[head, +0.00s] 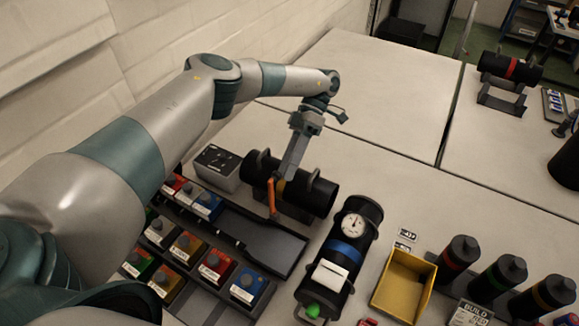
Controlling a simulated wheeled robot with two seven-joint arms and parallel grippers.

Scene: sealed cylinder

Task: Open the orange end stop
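The orange end stop (271,197) is a thin upright orange bar at the near side of a black cylinder (318,194). The cylinder lies on its side in a dark cradle and has a yellow band partly hidden by my gripper. My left gripper (287,174) reaches down from above over the cylinder, just right of the orange bar's top. Its fingertips are small and overlap the cylinder, so I cannot tell whether they are open or touch the bar. My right gripper is not in view.
A black cylinder with a blue band (346,251), a gauge and a green end piece lies to the right. A yellow bin (404,284) and several upright black cylinders stand beyond it. A tray of coloured blocks (214,265) lies at left.

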